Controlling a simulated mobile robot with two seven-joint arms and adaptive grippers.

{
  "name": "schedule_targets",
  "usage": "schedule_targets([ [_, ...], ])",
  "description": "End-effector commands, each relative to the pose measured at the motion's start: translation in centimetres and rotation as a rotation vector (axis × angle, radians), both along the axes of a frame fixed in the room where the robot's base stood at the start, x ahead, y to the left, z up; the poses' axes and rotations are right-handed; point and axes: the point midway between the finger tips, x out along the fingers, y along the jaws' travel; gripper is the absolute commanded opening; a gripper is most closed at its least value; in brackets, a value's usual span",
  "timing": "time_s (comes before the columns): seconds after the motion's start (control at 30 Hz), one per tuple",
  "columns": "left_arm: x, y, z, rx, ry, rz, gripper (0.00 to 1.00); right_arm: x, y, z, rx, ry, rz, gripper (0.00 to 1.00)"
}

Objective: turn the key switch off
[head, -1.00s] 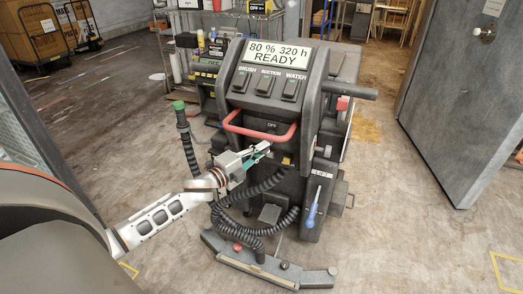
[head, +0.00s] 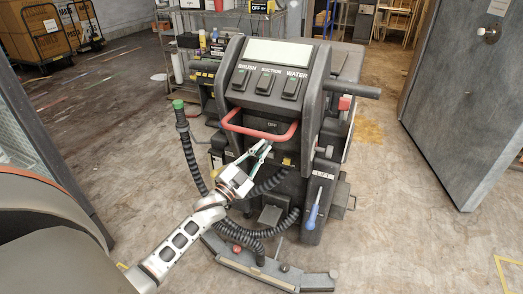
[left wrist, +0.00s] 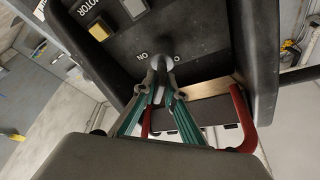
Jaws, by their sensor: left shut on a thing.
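The scrubber machine (head: 268,92) stands in the middle of the head view, with a blank pale display (head: 278,52). In the left wrist view the grey key (left wrist: 161,64) of the key switch sticks out of a dark panel, near the marks "ON" and "O". My left gripper (head: 262,150) reaches the panel under the red handle; its teal fingers (left wrist: 158,92) are closed on the key. The key is too small to make out in the head view. My right gripper is not in view.
The red handle (head: 262,135) arches just above my left gripper. Black coiled hoses (head: 190,153) hang beside and below my arm. A blue-handled tool (head: 313,212) is at the machine's lower right. A large grey door (head: 464,105) stands at the right.

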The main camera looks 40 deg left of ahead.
Motion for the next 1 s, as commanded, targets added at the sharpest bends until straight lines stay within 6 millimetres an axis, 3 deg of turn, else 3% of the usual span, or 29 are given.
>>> schedule_targets([
  [0.5,0.02,-0.05,0.09,-0.459,-0.11,0.001,0.0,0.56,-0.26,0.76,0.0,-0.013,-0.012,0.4],
  [1.0,0.0,-0.03,-0.06,-0.684,-0.163,0.001,0.0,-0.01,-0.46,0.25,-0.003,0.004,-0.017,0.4],
])
